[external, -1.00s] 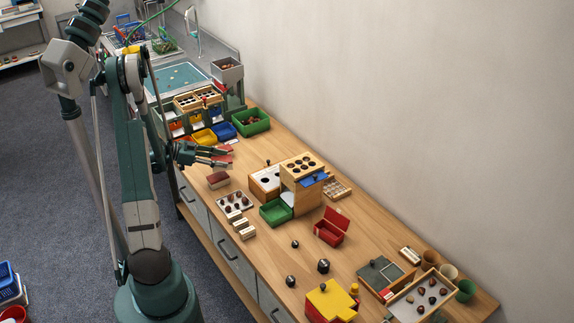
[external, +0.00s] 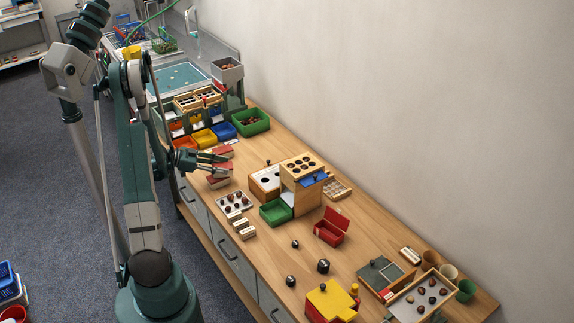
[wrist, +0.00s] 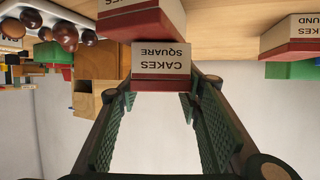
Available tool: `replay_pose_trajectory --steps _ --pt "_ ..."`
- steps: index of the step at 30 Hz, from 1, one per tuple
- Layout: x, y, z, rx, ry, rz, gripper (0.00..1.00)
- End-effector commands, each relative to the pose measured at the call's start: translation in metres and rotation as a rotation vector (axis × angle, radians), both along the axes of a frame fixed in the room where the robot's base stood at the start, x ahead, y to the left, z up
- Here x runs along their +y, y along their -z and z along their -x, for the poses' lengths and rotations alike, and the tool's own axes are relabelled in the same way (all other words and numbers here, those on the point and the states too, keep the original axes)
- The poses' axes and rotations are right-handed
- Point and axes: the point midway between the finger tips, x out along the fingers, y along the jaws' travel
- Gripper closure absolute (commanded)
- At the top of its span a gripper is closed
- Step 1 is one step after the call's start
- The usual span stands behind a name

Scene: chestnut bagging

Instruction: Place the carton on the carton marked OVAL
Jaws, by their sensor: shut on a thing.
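My gripper (wrist: 162,88) is shut on a cream carton with a red lid, marked CAKES SQUARE (wrist: 160,58), which appears upside down in the wrist view. In the external view my gripper (external: 222,160) is over the left edge of the bench, with the held carton (external: 220,170) beneath the fingers. Directly below it stands another red-lidded carton (external: 218,183). That lower carton also shows in the wrist view (wrist: 140,20). Its second label line is cut off. I cannot tell whether the two cartons touch.
A third carton (wrist: 290,35), its label ending in UND, stands to one side. A tray of chestnuts (external: 236,203) and a wooden box (external: 303,183) stand nearby. Coloured bins, including a blue one (external: 223,131), are behind.

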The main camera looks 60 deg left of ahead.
Motion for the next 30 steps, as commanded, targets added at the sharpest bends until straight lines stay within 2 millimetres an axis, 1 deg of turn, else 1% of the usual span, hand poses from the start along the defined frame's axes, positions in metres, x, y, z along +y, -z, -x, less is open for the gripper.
replay_pose_trajectory --steps 2,3,6,17,22,26,30 --pt "0.0 0.003 0.0 0.0 0.0 0.0 0.78" --pt "0.0 0.003 0.0 0.0 0.0 0.0 0.61" --pt "0.0 0.002 0.0 0.0 0.0 0.0 0.49" --pt "0.0 0.002 0.0 0.0 0.0 0.0 0.49" --pt "0.0 -0.002 0.0 0.0 0.0 0.0 0.49" --pt "0.004 -0.006 0.01 0.0 -0.001 0.001 0.49" --pt "0.01 -0.013 0.024 0.0 -0.002 0.0 0.49"
